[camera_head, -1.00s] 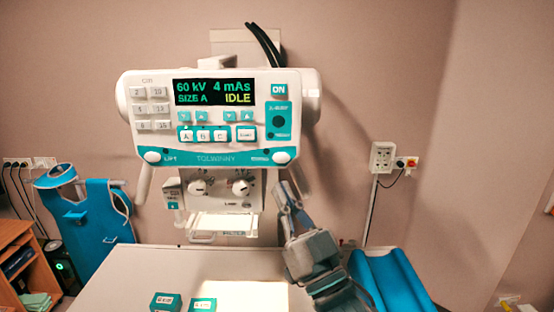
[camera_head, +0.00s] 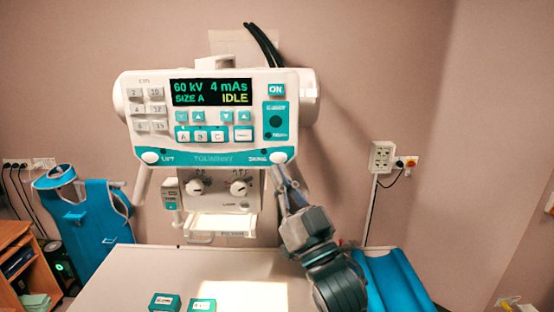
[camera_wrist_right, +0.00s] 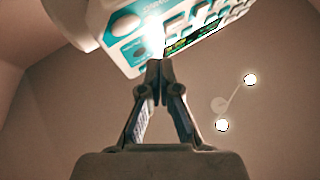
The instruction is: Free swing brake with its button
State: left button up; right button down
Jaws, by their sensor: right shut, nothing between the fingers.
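The console (camera_head: 215,115) hangs over the table, its display reading 60 kV, 4 mAs, SIZE A and IDLE. The round white swing brake button (camera_head: 278,157) is at the right end of its teal lower strip, beside the SWING label. My right gripper (camera_head: 280,173) is shut and empty, its tips just below that button. Whether they touch it cannot be told. In the right wrist view the closed fingertips (camera_wrist_right: 158,66) point up at the console's lower edge (camera_wrist_right: 125,58), with a bright glare there. My left gripper is out of view.
A collimator box with two knobs (camera_head: 215,188) hangs below the console, left of my right gripper. The table (camera_head: 130,270) below carries two small teal boxes (camera_head: 165,302). A blue cushion (camera_head: 390,280) lies at right. A blue apron (camera_head: 95,220) stands at left.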

aim_at(279, 158)
jog(key=w, duration=0.3)
jog(key=shift+w+p, duration=0.3)
jog(key=shift+p, duration=0.1)
jog(key=shift+a, duration=0.1)
jog(key=shift+d, duration=0.2)
jog(key=shift+w, duration=0.15)
dwell(0.8)
jog(key=shift+w+r+p, duration=0.1)
jog(key=shift+w+p, duration=0.05)
jog(key=shift+p, duration=0.15)
